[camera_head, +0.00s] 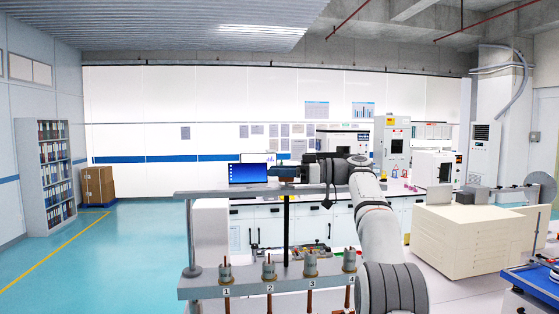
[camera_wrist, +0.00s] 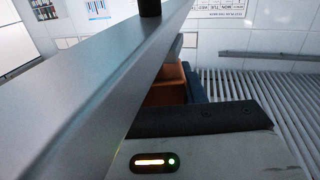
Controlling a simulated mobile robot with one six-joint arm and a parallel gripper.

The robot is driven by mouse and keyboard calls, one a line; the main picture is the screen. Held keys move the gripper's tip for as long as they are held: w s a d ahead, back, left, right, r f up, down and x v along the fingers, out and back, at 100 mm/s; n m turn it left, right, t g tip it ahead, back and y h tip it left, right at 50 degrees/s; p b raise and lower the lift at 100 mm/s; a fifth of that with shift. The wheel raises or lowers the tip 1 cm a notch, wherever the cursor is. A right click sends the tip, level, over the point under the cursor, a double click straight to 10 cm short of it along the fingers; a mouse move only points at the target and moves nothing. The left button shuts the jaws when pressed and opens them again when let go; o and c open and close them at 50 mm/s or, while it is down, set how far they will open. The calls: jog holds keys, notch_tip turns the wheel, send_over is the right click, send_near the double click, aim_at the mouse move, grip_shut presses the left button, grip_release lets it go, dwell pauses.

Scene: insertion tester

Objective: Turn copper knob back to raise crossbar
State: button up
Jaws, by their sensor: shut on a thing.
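The tester has a grey upper beam (camera_head: 235,191) and a grey lower crossbar (camera_head: 235,289) carrying several numbered clamps (camera_head: 268,270) with copper rods below. A dark vertical rod (camera_head: 286,235) runs between beam and crossbar. My gripper (camera_head: 284,172) comes in from the right, just above the upper beam, and is shut on the copper knob. In the wrist view the copper knob (camera_wrist: 165,88) shows as an orange-brown block beside my dark finger, partly hidden behind the beam (camera_wrist: 75,85). In the head view my gripper hides the knob.
A grey post (camera_head: 190,235) stands at the tester's left end. A beige cabinet (camera_head: 465,235) is at the right, with a blue-edged table (camera_head: 530,282) nearer. Open turquoise floor lies to the left.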

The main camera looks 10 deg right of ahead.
jog(key=shift+r+n+g+p, duration=0.15)
jog(key=shift+n+g+p, duration=0.2)
jog(key=shift+g, duration=0.15)
jog(key=o, duration=1)
jog(key=d, duration=0.2)
jog(key=s+d, duration=0.1)
jog(key=d, duration=0.4)
jog(key=shift+s+d, duration=0.25)
jog(key=shift+d, duration=0.1)
